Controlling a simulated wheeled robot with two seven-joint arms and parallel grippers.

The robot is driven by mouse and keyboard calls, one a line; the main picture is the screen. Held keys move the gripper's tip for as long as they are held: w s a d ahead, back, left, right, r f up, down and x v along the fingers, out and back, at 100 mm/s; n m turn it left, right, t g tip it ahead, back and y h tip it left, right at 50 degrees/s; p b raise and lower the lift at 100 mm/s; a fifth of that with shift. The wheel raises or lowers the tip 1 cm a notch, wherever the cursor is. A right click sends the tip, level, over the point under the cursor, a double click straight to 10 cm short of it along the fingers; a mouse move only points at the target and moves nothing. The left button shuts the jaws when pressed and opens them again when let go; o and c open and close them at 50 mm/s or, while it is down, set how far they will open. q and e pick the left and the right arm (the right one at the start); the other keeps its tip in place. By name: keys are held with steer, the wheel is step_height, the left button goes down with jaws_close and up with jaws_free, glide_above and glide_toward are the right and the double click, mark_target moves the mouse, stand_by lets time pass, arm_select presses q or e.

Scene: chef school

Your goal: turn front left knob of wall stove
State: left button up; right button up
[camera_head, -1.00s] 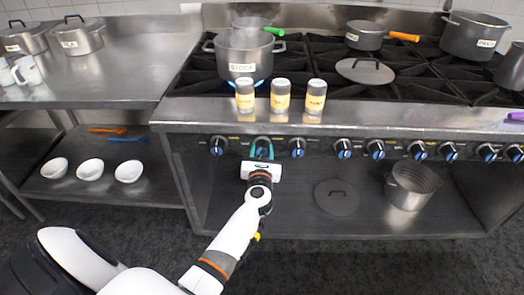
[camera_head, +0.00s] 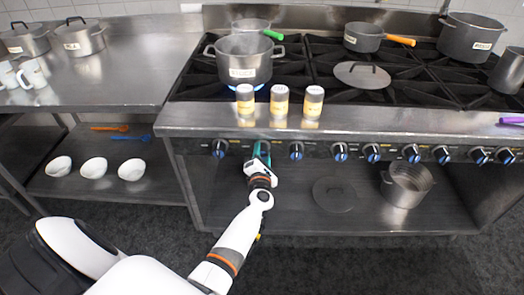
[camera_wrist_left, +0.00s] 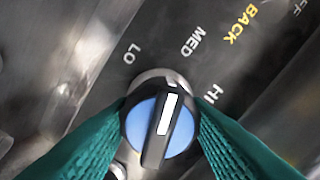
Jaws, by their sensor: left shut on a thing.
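The wall stove's front panel (camera_head: 330,152) carries a row of dark knobs with blue faces. My left gripper (camera_head: 262,148) is at the second knob from the left, and its teal fingers mostly hide that knob in the head view. In the left wrist view the knob (camera_wrist_left: 147,125) sits between the two teal fingers, which are shut on its sides. Its white pointer mark leans slightly right of straight up, roughly toward MED. The panel around it reads LO, MED, HI and a yellow BACK. My right gripper is not in view.
Neighbouring knobs (camera_head: 219,148) and (camera_head: 296,151) stand close on either side. Three shakers (camera_head: 279,103) line the stove's front edge. A stock pot (camera_head: 244,70) sits over a blue flame. The lower shelf holds a pot (camera_head: 405,187) and a lid (camera_head: 333,196).

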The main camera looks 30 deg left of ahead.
arm_select(q)
steer(key=m+p, duration=0.1)
steer(key=m, duration=0.2)
steer(key=shift+m, duration=0.3)
steer(key=m+p, duration=0.2)
steer(key=m, duration=0.1)
steer(key=shift+d+m, duration=0.1)
steer(key=shift+m, duration=0.2)
steer(key=m+p, duration=0.2)
steer(key=m, duration=0.4)
steer(key=shift+f, duration=0.1)
steer(key=m+p, duration=0.1)
steer(key=m, duration=0.3)
steer(key=shift+m, duration=0.4)
steer(key=shift+f+m+p, duration=0.15)
steer(key=shift+m+p, duration=0.4)
steer(key=shift+m, duration=1.45)
steer(key=o, duration=1)
steer(key=shift+c, duration=0.2)
